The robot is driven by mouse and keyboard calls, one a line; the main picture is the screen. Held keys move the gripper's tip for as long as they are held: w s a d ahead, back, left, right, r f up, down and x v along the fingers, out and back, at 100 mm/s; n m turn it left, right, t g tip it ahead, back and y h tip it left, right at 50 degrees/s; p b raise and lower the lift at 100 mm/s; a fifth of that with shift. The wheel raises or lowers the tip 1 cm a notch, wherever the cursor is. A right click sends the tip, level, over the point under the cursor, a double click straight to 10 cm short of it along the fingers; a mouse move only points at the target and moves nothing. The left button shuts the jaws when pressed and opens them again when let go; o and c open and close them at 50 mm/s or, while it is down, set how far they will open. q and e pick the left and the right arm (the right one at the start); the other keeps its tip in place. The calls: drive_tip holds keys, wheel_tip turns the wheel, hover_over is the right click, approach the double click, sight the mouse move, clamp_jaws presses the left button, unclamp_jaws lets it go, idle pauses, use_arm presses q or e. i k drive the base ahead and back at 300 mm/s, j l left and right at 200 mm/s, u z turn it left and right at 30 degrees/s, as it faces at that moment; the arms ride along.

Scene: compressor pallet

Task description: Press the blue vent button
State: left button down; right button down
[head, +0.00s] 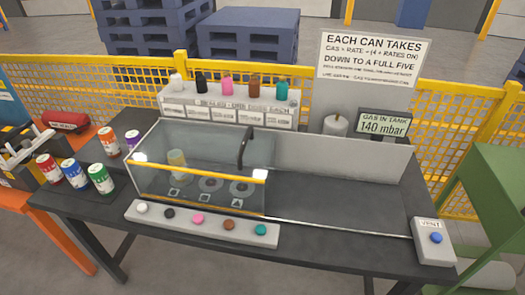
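The blue vent button (436,238) sits on a small white box (433,250) at the right front corner of the dark workbench. A thin pale line runs from the glass case's front corner to this box. A display (383,123) at the back right reads "GAS IN TANK 140 mbar". Neither of my grippers shows in the head view.
A glass case (200,165) with a yellow front rail holds a pale yellow can (178,160). A strip of several coloured buttons (203,222) lies before it. Several cans (102,178) stand left. The bench right of the case (340,205) is clear.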

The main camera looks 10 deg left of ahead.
sight(436, 238)
drive_tip(key=z, duration=1.3)
drive_tip(key=u, duration=1.5)
drive_tip(key=z, duration=1.5)
